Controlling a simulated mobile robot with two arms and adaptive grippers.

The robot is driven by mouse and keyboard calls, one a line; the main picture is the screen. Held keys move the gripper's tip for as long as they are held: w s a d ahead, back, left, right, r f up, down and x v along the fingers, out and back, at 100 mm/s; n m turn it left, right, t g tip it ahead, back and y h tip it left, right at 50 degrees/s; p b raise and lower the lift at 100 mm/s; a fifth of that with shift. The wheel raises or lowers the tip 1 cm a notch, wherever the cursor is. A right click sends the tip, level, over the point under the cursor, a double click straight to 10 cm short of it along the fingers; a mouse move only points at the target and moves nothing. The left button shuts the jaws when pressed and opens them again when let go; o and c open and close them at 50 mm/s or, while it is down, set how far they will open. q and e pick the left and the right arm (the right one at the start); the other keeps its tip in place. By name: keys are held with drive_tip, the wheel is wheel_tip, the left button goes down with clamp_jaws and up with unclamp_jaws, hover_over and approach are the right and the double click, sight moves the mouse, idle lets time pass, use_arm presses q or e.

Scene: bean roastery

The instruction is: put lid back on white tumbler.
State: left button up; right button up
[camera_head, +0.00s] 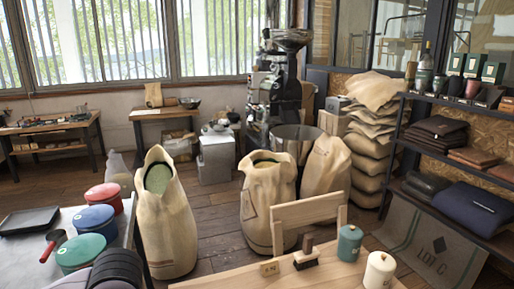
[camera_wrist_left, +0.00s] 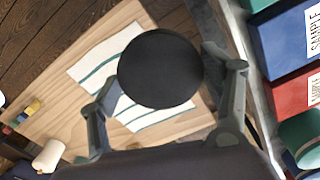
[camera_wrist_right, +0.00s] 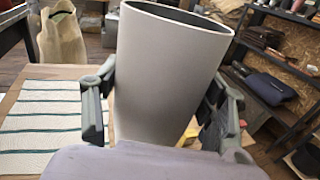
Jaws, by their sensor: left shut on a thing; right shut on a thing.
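A round black lid (camera_wrist_left: 160,68) sits between the fingers of my left gripper (camera_wrist_left: 162,72) in the left wrist view, with its flat face showing. The gripper is shut on its edge, and the lid is above a wooden table. The white tumbler (camera_wrist_right: 168,65) is in my right gripper (camera_wrist_right: 160,88), with one finger on each side of its body. Its top is open and shows a dark inside at the rim. Its bottom is hidden behind the gripper. The lid and tumbler are apart, each in its own wrist view. Neither gripper can be made out in the head view.
The wooden table (camera_wrist_left: 60,115) carries a striped cloth (camera_wrist_right: 35,140). A teal canister (camera_head: 349,243) and a cream canister (camera_head: 379,270) stand at the head view's lower right. Boxes and tins line the table (camera_head: 110,232) at left. Burlap sacks (camera_head: 165,215) stand beyond.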

idle(0.4)
drive_tip(key=w+a+n+g+y, duration=0.2)
drive_tip(key=w+a+n+y, duration=0.1)
drive_tip(key=a, duration=0.4)
drive_tip(key=w+a+r+n+g+y, duration=0.1)
drive_tip(key=w+a+n+g+y, duration=0.1)
drive_tip(key=a+n+y, duration=0.3)
drive_tip(key=shift+w+a+y, duration=0.55)
drive_tip(key=shift+a+y, duration=0.45)
drive_tip(key=shift+y, duration=0.8)
use_arm(q)
drive_tip(key=s+d+r+m, duration=0.1)
drive_tip(key=d+r+m, duration=0.4)
drive_tip(key=d, duration=0.5)
drive_tip(key=s+d+r+m, duration=0.1)
drive_tip(key=d+r+m, duration=0.2)
drive_tip(key=d+r, duration=0.55)
drive_tip(key=w+d+r+n, duration=0.2)
drive_tip(key=w+d, duration=0.3)
drive_tip(key=w, duration=0.3)
drive_tip(key=shift+d+r, duration=0.2)
drive_tip(key=shift+f, duration=0.2)
